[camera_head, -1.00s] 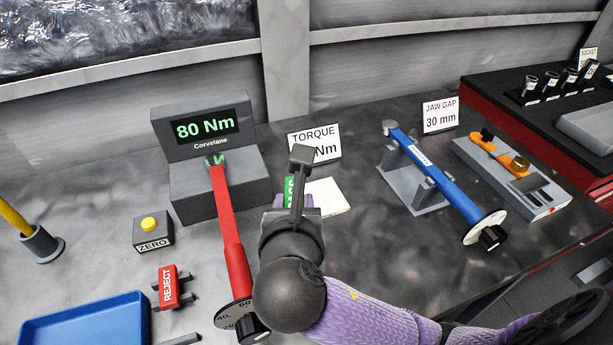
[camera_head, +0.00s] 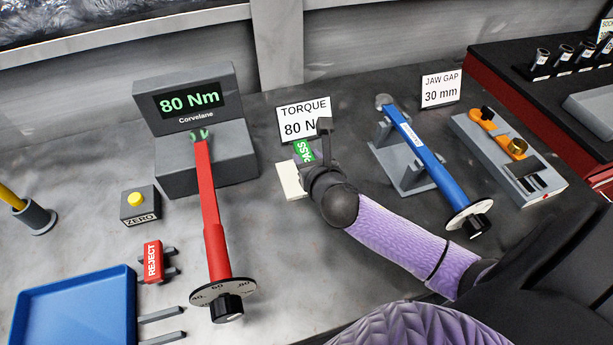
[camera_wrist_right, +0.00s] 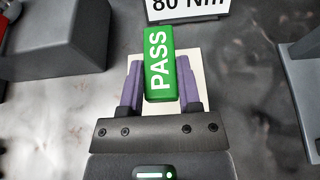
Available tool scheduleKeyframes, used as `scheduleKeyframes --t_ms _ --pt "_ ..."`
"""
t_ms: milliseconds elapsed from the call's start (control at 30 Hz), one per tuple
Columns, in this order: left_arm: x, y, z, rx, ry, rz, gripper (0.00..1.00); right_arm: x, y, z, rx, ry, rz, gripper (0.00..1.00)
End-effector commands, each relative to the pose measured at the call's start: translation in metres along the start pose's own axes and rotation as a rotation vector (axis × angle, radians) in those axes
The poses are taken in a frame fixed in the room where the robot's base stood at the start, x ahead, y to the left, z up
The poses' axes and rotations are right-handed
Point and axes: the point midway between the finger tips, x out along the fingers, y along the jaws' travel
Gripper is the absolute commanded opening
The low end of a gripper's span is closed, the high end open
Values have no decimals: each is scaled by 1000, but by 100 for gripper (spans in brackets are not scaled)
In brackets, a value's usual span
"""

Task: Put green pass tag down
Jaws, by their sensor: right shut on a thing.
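The green PASS tag (camera_head: 304,152) is between the fingers of my right gripper (camera_head: 308,165), beside the torque sign. In the right wrist view the tag (camera_wrist_right: 160,64) lies lengthwise between the purple fingers of the gripper (camera_wrist_right: 161,85), its white lettering facing up. A white pad (camera_head: 289,181) lies beneath the tag and shows around it in the wrist view (camera_wrist_right: 195,62). I cannot tell whether the tag touches the pad. My left gripper is not in view.
The grey tester (camera_head: 205,160) with the red torque wrench (camera_head: 212,215) stands left of the pad. The blue wrench (camera_head: 425,150) on its stand is close on the right. The TORQUE sign (camera_head: 303,118) stands just behind. A red REJECT tag (camera_head: 153,261) and blue tray (camera_head: 75,305) are front left.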

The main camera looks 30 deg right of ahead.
Motion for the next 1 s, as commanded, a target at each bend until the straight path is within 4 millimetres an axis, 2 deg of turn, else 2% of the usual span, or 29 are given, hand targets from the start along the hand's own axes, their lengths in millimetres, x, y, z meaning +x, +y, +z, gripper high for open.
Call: scheduleKeyframes --t_ms 33,267,600,633,700,800,1000 --pt "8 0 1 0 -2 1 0 5 0 -11 1 1 0 0" --pt "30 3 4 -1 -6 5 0 19 0 -47 1 3 -1 0" --pt "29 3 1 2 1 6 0 20 0 -48 -2 -2 0 0" --pt "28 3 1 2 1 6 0 20 1 -47 -1 -2 0 47" --pt "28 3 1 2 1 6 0 20 1 -47 -1 -2 0 62" --pt "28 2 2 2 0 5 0 20 1 -47 -1 -2 0 78" --pt "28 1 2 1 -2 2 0 20 0 -47 -1 -2 0 78"
